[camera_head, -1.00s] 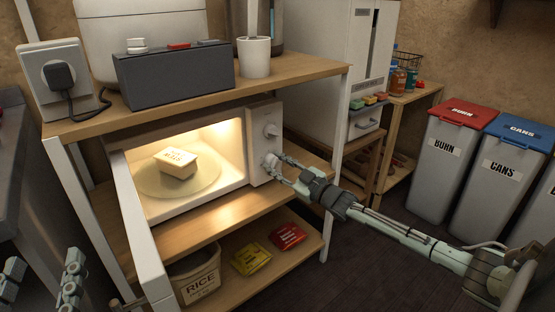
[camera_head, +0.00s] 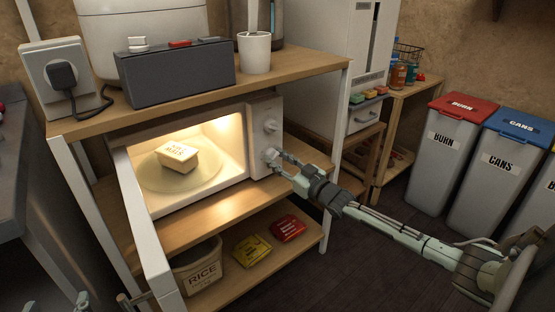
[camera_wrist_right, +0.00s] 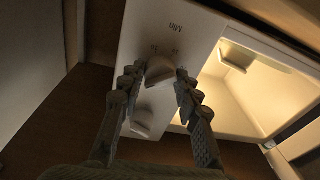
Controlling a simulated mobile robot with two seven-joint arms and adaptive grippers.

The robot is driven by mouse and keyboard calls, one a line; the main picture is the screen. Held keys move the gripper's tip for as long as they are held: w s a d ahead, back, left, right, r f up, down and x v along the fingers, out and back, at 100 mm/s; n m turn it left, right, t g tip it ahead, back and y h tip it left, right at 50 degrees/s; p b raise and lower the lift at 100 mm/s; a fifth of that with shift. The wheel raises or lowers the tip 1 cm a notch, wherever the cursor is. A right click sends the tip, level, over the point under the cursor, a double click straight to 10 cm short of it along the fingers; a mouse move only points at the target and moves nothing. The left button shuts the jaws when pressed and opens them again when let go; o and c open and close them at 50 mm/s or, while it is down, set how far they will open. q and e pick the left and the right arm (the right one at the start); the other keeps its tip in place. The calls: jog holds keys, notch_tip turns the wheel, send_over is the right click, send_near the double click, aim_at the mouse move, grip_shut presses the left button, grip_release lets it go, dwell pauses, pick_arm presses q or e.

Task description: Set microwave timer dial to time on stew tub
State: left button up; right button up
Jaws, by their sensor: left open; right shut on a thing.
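The microwave (camera_head: 192,203) has its door (camera_head: 143,225) open and its inside lit. The cream stew tub (camera_head: 180,157) sits on its turntable; I cannot read the label surely. The panel has an upper dial (camera_head: 270,125) and a lower dial. My right gripper (camera_head: 274,158) is at the lower dial, partly covering it. In the right wrist view its fingers (camera_wrist_right: 156,82) are shut on this timer dial (camera_wrist_right: 158,70), which has "Min" and small, unclear numbers by it. The other dial (camera_wrist_right: 142,122) shows between the fingers. My left gripper (camera_head: 56,303) is open, mostly cut off at the bottom left.
The microwave stands on a shelf under a wooden top (camera_head: 205,92) holding a grey box (camera_head: 178,75) and a white cup (camera_head: 254,52). Below are a rice bin (camera_head: 198,270) and yellow (camera_head: 252,250) and red (camera_head: 288,228) packets. Bins (camera_head: 445,155) stand at the right.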

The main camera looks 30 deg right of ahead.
jog(key=o, duration=1.2)
jog(key=shift+c, duration=0.2)
jog(key=s+d+f, duration=0.1)
jog(key=s+d, duration=0.1)
jog(key=s, duration=1)
